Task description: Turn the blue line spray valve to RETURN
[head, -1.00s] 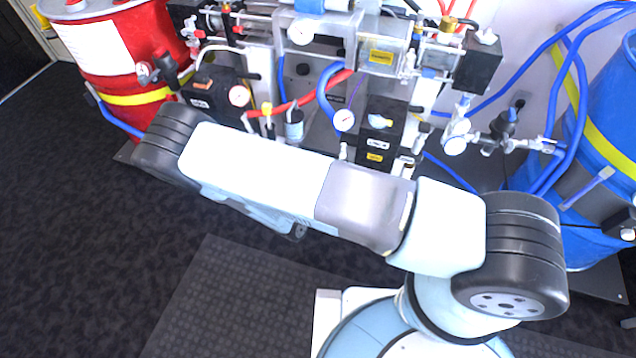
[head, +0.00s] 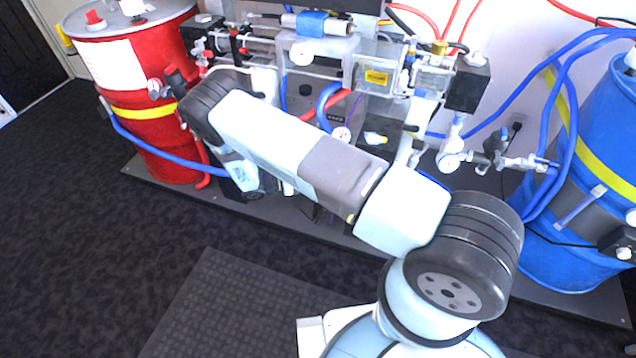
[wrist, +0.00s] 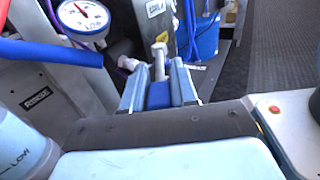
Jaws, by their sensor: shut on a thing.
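In the wrist view, my gripper (wrist: 158,88) is shut on a dark blue handle (wrist: 158,96), which sits between its two pale blue fingers. A pale grey stem with a rounded end (wrist: 159,58) stands up just beyond the handle. The handle appears to be that of the blue line spray valve. I cannot read its position, and no RETURN mark is legible. In the head view, my gripper and this valve are hidden behind my arm and the machine.
A round gauge (wrist: 83,16) and a thick blue hose (wrist: 50,51) are close on the left, above a grey panel labelled RINSE (wrist: 37,98). A blue drum (head: 578,240) stands right, a red drum (head: 150,125) left. Dark floor (head: 90,260) in front is clear.

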